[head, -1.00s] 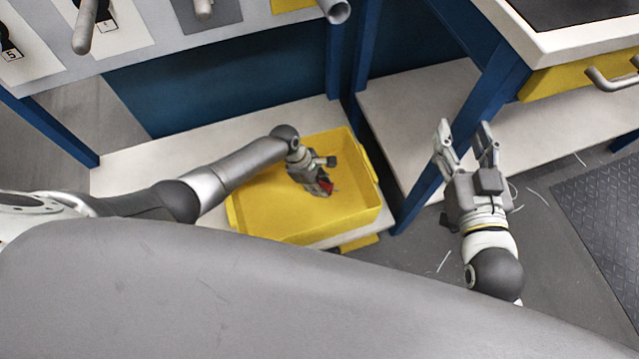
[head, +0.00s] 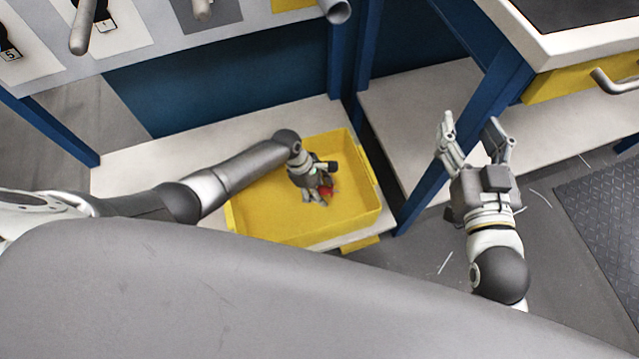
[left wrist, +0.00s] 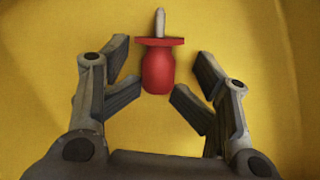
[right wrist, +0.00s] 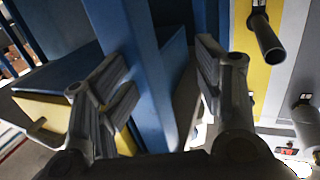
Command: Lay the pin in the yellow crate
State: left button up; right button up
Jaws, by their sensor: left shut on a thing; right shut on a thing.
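The pin (left wrist: 157,72) has a red handle, a red flange and a grey tip that points up in the left wrist view. Its red part (head: 326,190) shows in the head view beside my left gripper's fingers, over the crate floor. I cannot tell whether it touches the floor. The yellow crate (head: 270,236) stands on a low pale shelf. My left gripper (head: 313,198) is inside the crate's outline, its fingers spread on both sides of the handle, in the left wrist view (left wrist: 156,98). My right gripper (head: 474,130) is open and empty, right of the crate; its spread fingers show in the right wrist view (right wrist: 165,80).
A blue post (head: 462,133) stands behind my right gripper; blue framing also fills much of the right wrist view. A workbench (head: 560,45) with a yellow drawer is at upper right. A panel with grey pegs (head: 83,28) is at upper left. The crate floor around the pin looks clear.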

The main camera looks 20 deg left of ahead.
pick_arm(q)
jog(key=shift+s+a+r, duration=0.2)
jog(key=shift+s+a, duration=0.1)
jog(key=shift+a, duration=0.35)
pick_arm(e)
jog(key=shift+w+a+r+t, duration=0.1)
jog(key=shift+r+t, duration=0.05)
jog(key=shift+r, duration=0.45)
jog(key=shift+w+a+r+t, duration=0.1)
jog(key=shift+r+t, duration=0.05)
jog(key=shift+r, duration=0.45)
pick_arm(q)
jog(key=v, duration=0.4)
jog(key=d+v, duration=0.1)
jog(key=v, duration=0.1)
jog(key=shift+w+a+r, duration=0.15)
jog(key=shift+w+r, duration=0.15)
jog(key=shift+r, duration=0.25)
pick_arm(e)
jog(key=shift+a, duration=0.1)
pick_arm(q)
jog(key=shift+r, duration=0.2)
jog(key=shift+a, duration=0.1)
pick_arm(e)
jog(key=shift+d+f, duration=0.25)
jog(key=shift+d, duration=0.05)
jog(key=shift+s+f, duration=0.1)
